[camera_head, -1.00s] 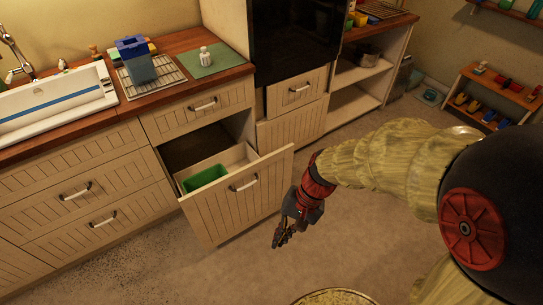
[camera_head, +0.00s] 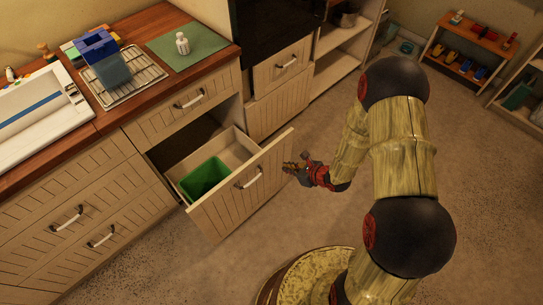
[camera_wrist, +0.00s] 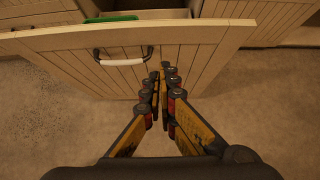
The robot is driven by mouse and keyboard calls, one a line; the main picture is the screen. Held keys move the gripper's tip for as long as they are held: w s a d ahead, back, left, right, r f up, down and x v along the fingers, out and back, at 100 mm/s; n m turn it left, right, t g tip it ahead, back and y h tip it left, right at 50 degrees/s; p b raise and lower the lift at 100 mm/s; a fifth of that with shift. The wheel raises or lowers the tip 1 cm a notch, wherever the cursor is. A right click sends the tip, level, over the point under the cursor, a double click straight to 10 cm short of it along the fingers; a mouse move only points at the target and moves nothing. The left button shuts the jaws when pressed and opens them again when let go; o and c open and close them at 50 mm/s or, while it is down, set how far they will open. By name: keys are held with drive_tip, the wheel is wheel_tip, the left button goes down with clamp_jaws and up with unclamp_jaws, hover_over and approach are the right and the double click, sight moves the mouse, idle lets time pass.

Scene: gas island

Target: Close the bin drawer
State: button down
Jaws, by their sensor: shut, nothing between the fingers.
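The bin drawer (camera_head: 243,190) is pulled out below the counter, with a green bin (camera_head: 206,178) inside it. Its front has a pale bar handle (camera_head: 249,178). My gripper (camera_head: 287,168) is shut and empty, close in front of the right part of the drawer front. In the wrist view the drawer front (camera_wrist: 200,55) spans the upper picture, with the handle (camera_wrist: 122,60) left of centre. The shut fingertips (camera_wrist: 163,72) are right of the handle and overlap the drawer front in the picture. I cannot tell whether they touch it.
A closed-looking drawer (camera_head: 188,101) sits above the bin drawer, under the counter (camera_head: 166,92). Cabinets (camera_head: 280,75) adjoin on the right. The floor (camera_head: 130,260) in front is clear. A low shelf (camera_head: 470,47) with shoes stands far right.

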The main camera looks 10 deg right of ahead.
drive_tip(key=shift+w+a+r+b+x, duration=0.1)
drive_tip(key=shift+w+r+b+x, duration=0.4)
drive_tip(key=shift+x, duration=1.65)
drive_tip(key=shift+w+a+r+b+x, duration=0.15)
drive_tip(key=shift+b+x, duration=0.8)
drive_tip(key=shift+x, duration=1.2)
drive_tip(key=shift+w+a+r+b+x, duration=0.25)
drive_tip(key=shift+b+x, duration=0.45)
drive_tip(key=shift+x, duration=1.4)
drive_tip(key=shift+d+r, duration=0.1)
drive_tip(key=shift+d, duration=0.05)
